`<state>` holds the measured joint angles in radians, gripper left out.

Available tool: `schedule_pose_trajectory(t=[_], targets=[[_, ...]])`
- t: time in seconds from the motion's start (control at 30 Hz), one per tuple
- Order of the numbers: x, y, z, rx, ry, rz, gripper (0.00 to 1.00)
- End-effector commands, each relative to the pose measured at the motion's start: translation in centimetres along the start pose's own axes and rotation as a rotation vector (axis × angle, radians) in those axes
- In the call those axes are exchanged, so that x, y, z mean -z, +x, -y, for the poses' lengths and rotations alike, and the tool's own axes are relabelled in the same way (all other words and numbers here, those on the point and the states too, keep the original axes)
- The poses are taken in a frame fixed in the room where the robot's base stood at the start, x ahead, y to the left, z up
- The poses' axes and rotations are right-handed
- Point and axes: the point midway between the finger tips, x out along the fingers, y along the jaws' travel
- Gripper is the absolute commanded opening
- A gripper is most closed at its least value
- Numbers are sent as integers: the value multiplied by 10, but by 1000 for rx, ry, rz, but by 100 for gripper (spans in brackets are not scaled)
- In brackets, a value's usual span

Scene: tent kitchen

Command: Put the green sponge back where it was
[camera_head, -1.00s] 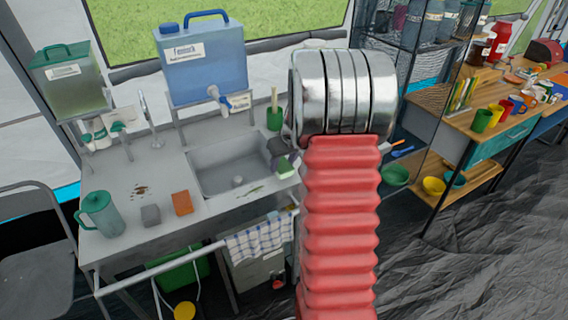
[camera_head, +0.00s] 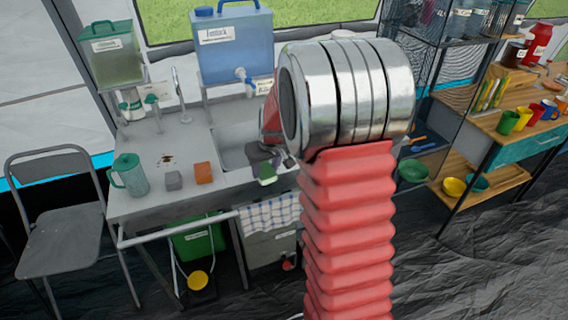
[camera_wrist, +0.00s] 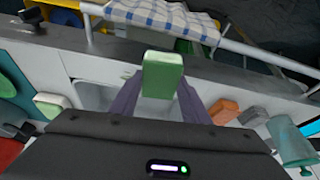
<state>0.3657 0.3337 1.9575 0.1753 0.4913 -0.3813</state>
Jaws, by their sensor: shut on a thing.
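The green sponge (camera_wrist: 163,75) is held between the two fingers of my gripper (camera_wrist: 160,92) in the wrist view. In the head view my gripper (camera_head: 262,158) hangs by the right part of the sink (camera_head: 231,154), at its front side, with the green sponge (camera_head: 267,176) below it. The sponge appears above the counter's front edge; the exact gap cannot be told. My arm hides the right end of the counter. On the counter left of the sink lie an orange sponge (camera_head: 203,172) and a grey sponge (camera_head: 173,180), side by side.
A teal jug (camera_head: 130,176) stands at the counter's left end. A blue water container (camera_head: 232,45) and a green one (camera_head: 110,52) stand behind. A checked towel (camera_head: 270,213) hangs on the front rail. A folding chair (camera_head: 62,225) stands left.

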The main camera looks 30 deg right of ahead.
Motion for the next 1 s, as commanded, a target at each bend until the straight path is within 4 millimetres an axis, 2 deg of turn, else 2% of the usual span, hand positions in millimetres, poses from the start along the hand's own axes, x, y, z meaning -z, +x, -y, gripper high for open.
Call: schedule_pose_trajectory(t=[0.03, 0.3, 0.5, 0.67, 1.0], targets=[[0, -1, 19, 6, -16, 0, 14], [-10, -6, 115, 29, -73, -6, 14], [-21, -12, 170, 46, -105, -15, 14], [-27, -14, 186, 51, -114, -18, 14], [-27, -14, 188, 52, -114, -18, 14]])
